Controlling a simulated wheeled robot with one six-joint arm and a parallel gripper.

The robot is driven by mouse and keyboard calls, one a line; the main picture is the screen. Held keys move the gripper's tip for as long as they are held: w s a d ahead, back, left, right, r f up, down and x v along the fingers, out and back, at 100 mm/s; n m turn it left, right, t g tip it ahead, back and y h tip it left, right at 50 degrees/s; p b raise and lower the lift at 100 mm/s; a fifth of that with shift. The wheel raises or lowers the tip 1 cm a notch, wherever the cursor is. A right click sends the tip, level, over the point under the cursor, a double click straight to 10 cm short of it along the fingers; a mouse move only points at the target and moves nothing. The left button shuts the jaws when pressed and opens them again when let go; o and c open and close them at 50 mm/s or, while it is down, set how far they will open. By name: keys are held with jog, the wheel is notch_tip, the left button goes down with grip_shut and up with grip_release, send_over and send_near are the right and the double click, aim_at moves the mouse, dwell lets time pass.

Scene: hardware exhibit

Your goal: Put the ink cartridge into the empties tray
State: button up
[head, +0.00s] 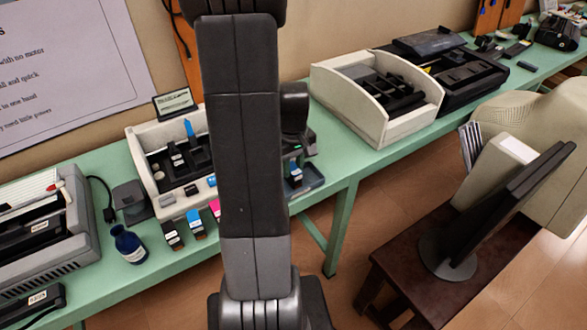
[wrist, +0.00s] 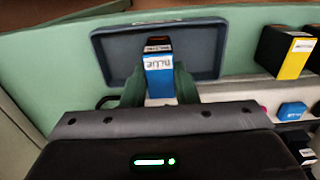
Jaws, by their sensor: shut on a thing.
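The ink cartridge (wrist: 159,78) is dark-topped with a blue body and a white label reading "BLUE". My gripper (wrist: 160,88) is shut on it, one greenish finger on each side, in the wrist view. The empties tray (wrist: 206,60) is a shallow dark blue-grey tray with a raised rim. The cartridge overlaps the tray in the wrist view; whether it touches the tray floor I cannot tell. In the head view, the tray (head: 315,178) shows right of my arm, with the cartridge (head: 295,181) at its left part; my arm hides the rest.
A cream printer carriage (head: 143,170) stands left of my arm, with several coloured cartridges (head: 196,224) along its front. A yellow cartridge (wrist: 287,52) shows right of the tray in the wrist view. A dark blue bottle (head: 129,245) stands near the green table's front edge.

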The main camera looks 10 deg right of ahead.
aim_at(293, 168)
jog(key=shift+f, duration=0.55)
jog(key=shift+f, duration=0.1)
jog(key=o, duration=1)
notch_tip(293, 168, up, 12)
jog(key=shift+r, duration=0.15)
